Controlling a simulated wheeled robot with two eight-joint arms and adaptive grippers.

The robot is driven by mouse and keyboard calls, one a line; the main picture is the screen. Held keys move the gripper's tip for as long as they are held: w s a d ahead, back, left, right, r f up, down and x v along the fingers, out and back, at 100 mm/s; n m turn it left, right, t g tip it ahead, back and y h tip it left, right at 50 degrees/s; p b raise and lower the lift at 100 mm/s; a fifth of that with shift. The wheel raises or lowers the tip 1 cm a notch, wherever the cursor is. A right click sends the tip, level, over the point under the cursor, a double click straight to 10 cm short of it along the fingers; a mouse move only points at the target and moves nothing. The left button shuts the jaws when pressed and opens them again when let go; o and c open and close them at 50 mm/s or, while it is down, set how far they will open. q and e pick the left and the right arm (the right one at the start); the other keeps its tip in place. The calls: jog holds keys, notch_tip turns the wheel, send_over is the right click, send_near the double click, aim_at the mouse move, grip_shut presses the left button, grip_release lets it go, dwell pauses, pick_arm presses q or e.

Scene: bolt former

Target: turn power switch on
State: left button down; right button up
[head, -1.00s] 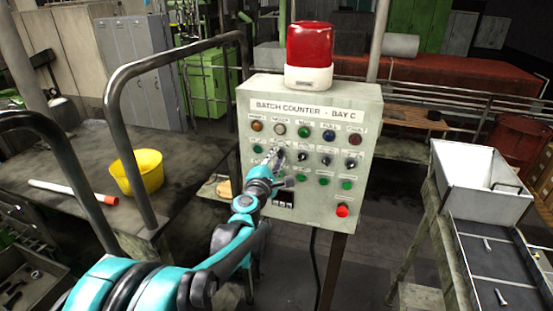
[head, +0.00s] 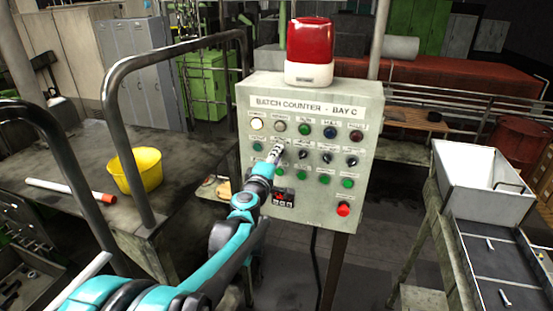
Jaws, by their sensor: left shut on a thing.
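The grey control panel (head: 362,120), labelled "BATCH COUNTER - BAY C", stands in the middle of the head view. My left gripper (head: 276,153) is at the left part of its second row, shut on a switch knob that its fingers mostly hide. The small label there is not readable. Dark rotary knobs (head: 327,158) sit to the right in the same row. The top-left lamp (head: 257,124) glows bright yellow-white. A small counter display (head: 283,198) shows reddish digits low on the panel. My right gripper is not in view.
A red beacon (head: 310,45) sits on the panel top, and a red button (head: 343,209) is at its lower right. A bent rail (head: 107,95) and a table with a yellow bowl (head: 141,172) are left. A white bin (head: 480,185) stands right.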

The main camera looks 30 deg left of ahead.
pick_arm(q)
jog(key=shift+d+m+b, duration=0.1)
jog(key=shift+m+b, duration=0.35)
jog(key=shift+m, duration=1.85)
jog(key=c, duration=1.3)
grip_release()
jog(key=v, duration=1.2)
jog(key=shift+f, duration=0.1)
